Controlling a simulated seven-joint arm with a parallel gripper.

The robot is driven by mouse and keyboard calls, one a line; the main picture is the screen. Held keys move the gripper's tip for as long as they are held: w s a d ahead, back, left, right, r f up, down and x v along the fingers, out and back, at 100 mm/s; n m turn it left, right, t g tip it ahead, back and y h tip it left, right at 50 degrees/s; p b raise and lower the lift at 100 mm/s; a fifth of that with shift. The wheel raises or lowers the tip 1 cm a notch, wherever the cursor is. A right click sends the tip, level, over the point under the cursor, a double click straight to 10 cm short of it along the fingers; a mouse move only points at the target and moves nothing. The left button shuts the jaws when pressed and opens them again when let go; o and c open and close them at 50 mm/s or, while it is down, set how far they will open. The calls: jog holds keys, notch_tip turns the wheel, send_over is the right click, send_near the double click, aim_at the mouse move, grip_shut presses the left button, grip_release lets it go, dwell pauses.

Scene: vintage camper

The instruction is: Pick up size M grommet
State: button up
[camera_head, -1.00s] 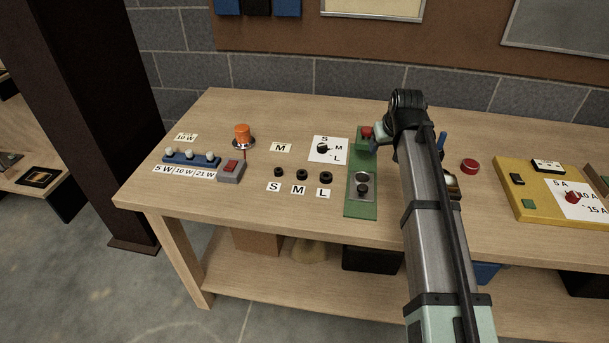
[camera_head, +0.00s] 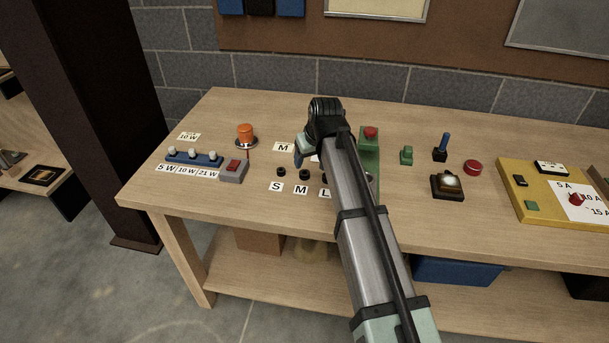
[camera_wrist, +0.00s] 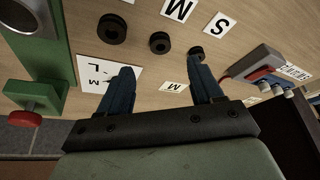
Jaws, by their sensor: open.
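The size M grommet (camera_head: 304,173) is a small black ring on the wooden table, behind the printed M label (camera_head: 301,188). In the wrist view the M grommet (camera_wrist: 160,42) is the middle ring, between the larger L grommet (camera_wrist: 112,28) and the smaller S grommet (camera_wrist: 195,53). My gripper (camera_wrist: 162,66) is open and empty, its two blue fingers spread wide. The M grommet appears just beyond the fingertips, roughly midway between them, with no contact visible. In the head view my arm hides the L grommet.
A second M card (camera_head: 284,147) lies behind the grommets. An S-M-L dial card (camera_wrist: 101,75) is mostly hidden by my arm in the head view. A green stand (camera_head: 369,148) is right; a grey red-button box (camera_head: 232,171) and orange lamp (camera_head: 246,134) are left.

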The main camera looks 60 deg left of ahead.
aim_at(304, 172)
jog(key=shift+x, duration=4.05)
jog(key=shift+a, duration=0.1)
jog(key=shift+c, duration=0.4)
jog(key=c, duration=1)
jog(key=shift+c, duration=0.2)
jog(key=shift+r, duration=0.15)
